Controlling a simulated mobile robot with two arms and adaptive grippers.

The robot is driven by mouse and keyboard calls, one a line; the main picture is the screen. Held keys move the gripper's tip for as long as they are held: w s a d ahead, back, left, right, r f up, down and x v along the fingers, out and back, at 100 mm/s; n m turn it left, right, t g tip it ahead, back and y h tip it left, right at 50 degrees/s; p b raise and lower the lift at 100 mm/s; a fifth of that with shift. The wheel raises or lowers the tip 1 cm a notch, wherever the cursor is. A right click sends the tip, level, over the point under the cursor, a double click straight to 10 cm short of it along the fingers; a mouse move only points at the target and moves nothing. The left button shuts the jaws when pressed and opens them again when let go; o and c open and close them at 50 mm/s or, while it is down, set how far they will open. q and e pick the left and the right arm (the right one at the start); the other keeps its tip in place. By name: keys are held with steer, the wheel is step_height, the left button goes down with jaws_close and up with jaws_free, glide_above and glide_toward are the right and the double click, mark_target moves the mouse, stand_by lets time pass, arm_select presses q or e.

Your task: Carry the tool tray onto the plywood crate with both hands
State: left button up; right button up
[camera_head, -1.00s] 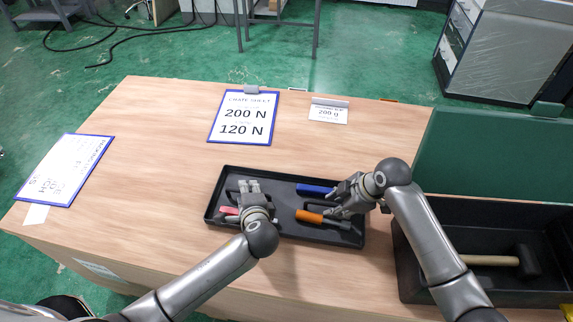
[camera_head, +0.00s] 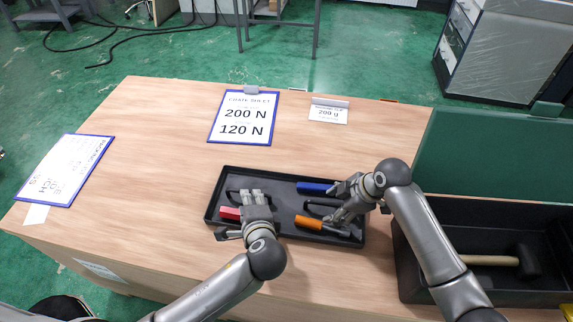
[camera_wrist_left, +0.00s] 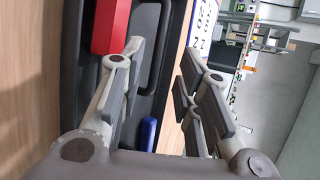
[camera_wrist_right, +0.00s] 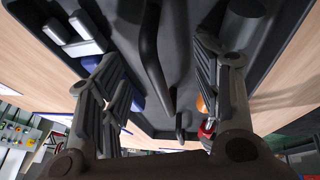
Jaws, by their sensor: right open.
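The black tool tray (camera_head: 215,205) lies on a wooden top and holds a red-handled tool (camera_head: 229,213), a blue-handled tool (camera_head: 313,188) and an orange-handled tool (camera_head: 308,223). My left gripper (camera_head: 254,195) is over the tray's left part, fingers apart; the left wrist view shows a dark handle (camera_wrist_left: 148,45) and the red grip (camera_wrist_left: 110,25) beside its fingers. My right gripper (camera_head: 335,205) is open over the tray's right part; in the right wrist view the tray's bar handle (camera_wrist_right: 150,60) shows between its fingers. I cannot make out a separate plywood crate.
A black bin (camera_head: 420,285) with a mallet (camera_head: 525,262) and a raised green lid (camera_head: 490,160) stands close right of the tray. A clipboard (camera_head: 244,116), a small card (camera_head: 328,112) and another sheet (camera_head: 65,172) lie around.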

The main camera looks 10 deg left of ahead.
stand_by(0.3)
steer(key=v, duration=1.2)
